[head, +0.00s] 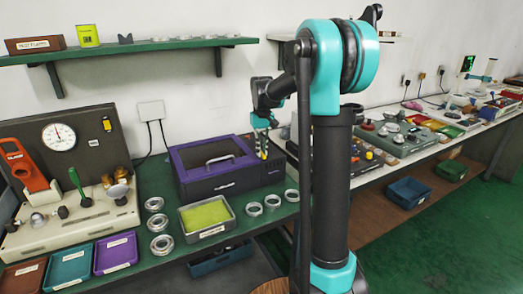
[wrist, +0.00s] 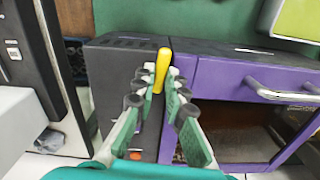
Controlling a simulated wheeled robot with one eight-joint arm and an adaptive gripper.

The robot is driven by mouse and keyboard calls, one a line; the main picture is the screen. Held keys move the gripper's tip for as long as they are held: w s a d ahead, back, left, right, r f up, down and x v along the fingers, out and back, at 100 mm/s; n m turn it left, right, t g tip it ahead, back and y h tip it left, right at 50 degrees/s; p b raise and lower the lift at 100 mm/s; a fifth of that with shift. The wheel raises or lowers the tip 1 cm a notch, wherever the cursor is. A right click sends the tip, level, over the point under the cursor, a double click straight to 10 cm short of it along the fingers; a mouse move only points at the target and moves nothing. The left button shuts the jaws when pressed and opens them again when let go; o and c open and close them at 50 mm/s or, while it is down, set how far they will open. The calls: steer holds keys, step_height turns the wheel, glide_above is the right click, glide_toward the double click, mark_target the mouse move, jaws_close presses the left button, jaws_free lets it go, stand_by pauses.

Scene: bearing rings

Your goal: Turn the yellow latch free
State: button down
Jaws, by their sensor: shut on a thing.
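The yellow latch (wrist: 162,68) is a small rounded bar at the seam between the dark end panel and the purple door of a dark box (wrist: 112,62). In the head view the purple-and-dark box (head: 228,184) stands on the green bench, with the yellow latch (head: 264,153) near its right end. My gripper (wrist: 162,84) is shut on the latch, one fingertip on each side of it. In the head view my gripper (head: 263,128) reaches down to the box's right end. The latch's lower part is partly hidden between my fingers.
A metal door handle (wrist: 285,92) sticks out right of my fingers. A green-filled tray (head: 206,215) and several metal rings (head: 272,201) lie before the box. A test panel (head: 70,165) stands left. A shelf (head: 130,47) hangs above.

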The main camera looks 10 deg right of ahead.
steer(key=shift+n, duration=0.6)
steer(key=c, duration=1.6)
jaws_free()
steer(key=shift+o, duration=0.2)
step_height(320, 180, up, 12)
